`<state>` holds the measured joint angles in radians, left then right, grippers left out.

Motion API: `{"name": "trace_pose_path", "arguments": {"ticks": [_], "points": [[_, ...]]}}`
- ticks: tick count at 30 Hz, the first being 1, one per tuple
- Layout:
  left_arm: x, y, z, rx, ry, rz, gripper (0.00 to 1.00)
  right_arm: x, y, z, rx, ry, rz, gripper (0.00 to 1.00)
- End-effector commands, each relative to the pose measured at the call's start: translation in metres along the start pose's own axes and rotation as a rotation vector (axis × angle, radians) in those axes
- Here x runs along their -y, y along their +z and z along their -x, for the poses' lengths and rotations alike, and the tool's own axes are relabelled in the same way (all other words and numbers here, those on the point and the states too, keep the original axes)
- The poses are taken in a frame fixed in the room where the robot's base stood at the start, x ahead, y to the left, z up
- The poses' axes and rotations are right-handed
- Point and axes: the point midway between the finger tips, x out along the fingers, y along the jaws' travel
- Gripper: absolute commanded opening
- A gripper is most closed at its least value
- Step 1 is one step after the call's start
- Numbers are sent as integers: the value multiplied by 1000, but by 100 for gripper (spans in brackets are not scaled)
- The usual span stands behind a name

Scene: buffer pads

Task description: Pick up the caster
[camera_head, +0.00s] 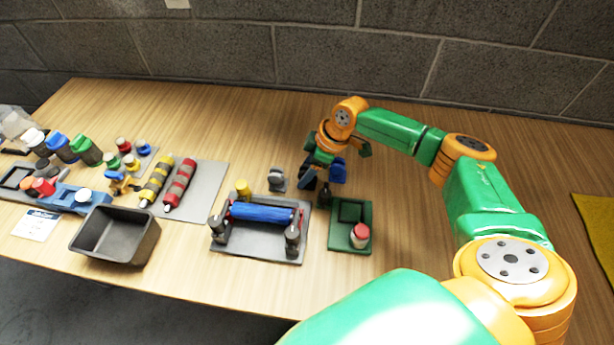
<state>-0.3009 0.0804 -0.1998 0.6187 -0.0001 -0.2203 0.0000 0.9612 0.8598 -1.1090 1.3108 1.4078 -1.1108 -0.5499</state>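The likely caster is a small grey piece with a rounded top (276,178), standing on a small grey pad behind the blue roller; its details are too small to be sure. My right gripper (322,184) is just right of that grey piece, pointing down near the table, with a gap between them. Dark and blue parts crowd around its fingertips, so I cannot tell whether it is open or holds something. My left gripper is out of view.
A grey tray with a blue roller (262,214) and a green tray (349,240) with a red-topped jar (360,236) stand in front. An empty dark bin (116,236) and several coloured parts are at left. The table's right side is mostly clear.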

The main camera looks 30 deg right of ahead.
Motion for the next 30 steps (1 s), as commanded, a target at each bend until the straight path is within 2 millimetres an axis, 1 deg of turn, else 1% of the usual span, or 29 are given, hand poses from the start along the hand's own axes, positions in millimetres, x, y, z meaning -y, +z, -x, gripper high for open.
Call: {"name": "trace_pose_path", "arguments": {"ticks": [1,2,3,5,6,7,17,20,22,23,25,29,30], "points": [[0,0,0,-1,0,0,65,0,0,0,0,0,0,51],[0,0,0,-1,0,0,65,0,0,0,0,0,0,43],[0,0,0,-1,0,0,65,0,0,0,0,0,0,32],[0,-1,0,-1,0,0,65,0,0,0,0,0,0,16],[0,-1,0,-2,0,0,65,0,0,0,0,0,0,5],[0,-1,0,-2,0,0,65,0,0,0,0,0,0,0],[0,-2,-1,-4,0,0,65,0,-1,3,-2,1,0,0],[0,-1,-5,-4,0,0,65,-1,-6,13,-3,3,0,0],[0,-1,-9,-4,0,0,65,-1,-12,26,-5,4,2,0],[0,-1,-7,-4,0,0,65,3,-14,34,-4,2,5,0],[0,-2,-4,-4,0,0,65,17,-19,50,-3,2,7,0],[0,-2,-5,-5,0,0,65,46,-31,83,-4,4,7,0],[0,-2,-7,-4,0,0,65,57,-32,89,-2,3,7,0]]}}
